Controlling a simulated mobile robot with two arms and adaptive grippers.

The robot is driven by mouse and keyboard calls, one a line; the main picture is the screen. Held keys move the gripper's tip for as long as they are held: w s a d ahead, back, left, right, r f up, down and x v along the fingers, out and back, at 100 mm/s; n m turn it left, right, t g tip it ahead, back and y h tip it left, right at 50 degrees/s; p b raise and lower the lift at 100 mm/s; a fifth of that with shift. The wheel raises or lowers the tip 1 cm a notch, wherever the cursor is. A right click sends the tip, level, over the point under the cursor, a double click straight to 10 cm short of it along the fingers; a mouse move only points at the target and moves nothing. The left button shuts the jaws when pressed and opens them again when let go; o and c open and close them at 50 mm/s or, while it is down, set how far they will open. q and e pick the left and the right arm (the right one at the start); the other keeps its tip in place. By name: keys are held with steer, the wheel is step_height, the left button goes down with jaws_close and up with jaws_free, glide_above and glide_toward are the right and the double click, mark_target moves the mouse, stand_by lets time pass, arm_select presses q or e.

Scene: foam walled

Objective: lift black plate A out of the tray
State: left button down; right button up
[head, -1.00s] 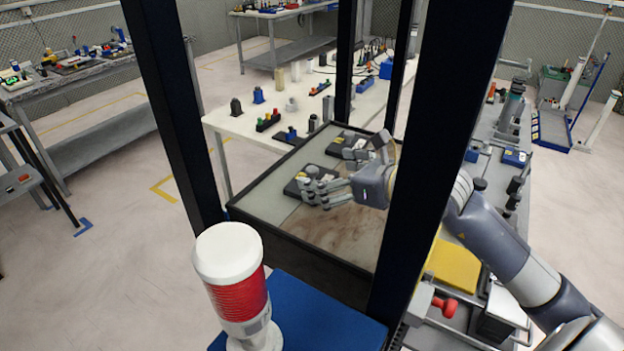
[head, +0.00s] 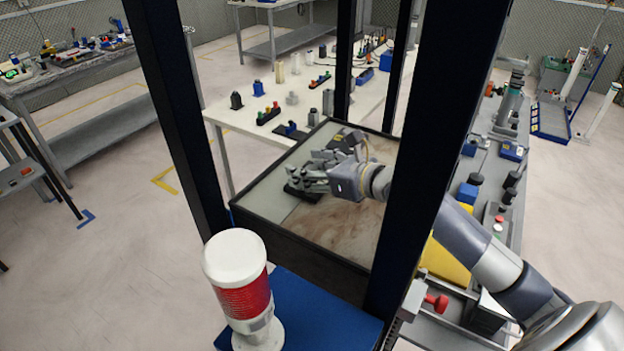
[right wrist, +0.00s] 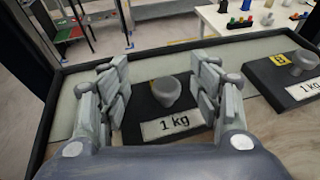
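Two black plates lie in the tray (head: 345,232), each with a grey knob and a white "1 kg" label. The near plate (head: 303,196) is partly hidden by my right gripper (head: 297,178) in the head view. In the right wrist view, that plate (right wrist: 142,112) lies between the spread fingers of the gripper (right wrist: 160,90), with its knob (right wrist: 166,92) in the gap. The fingers look apart from the knob. The other plate (right wrist: 265,82) lies to the right with a yellow tag. My left gripper is not in view.
Dark upright posts (head: 425,150) frame the tray, one close to my right arm. A red and white signal light (head: 240,290) stands in front on a blue surface. A white table (head: 240,118) with small parts is behind the tray.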

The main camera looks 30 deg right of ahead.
steer(key=shift+s+f, duration=0.1)
steer(key=shift+f, duration=0.1)
steer(key=c, duration=0.9)
steer(key=shift+f, duration=0.1)
jaws_close()
steer(key=shift+r, duration=0.25)
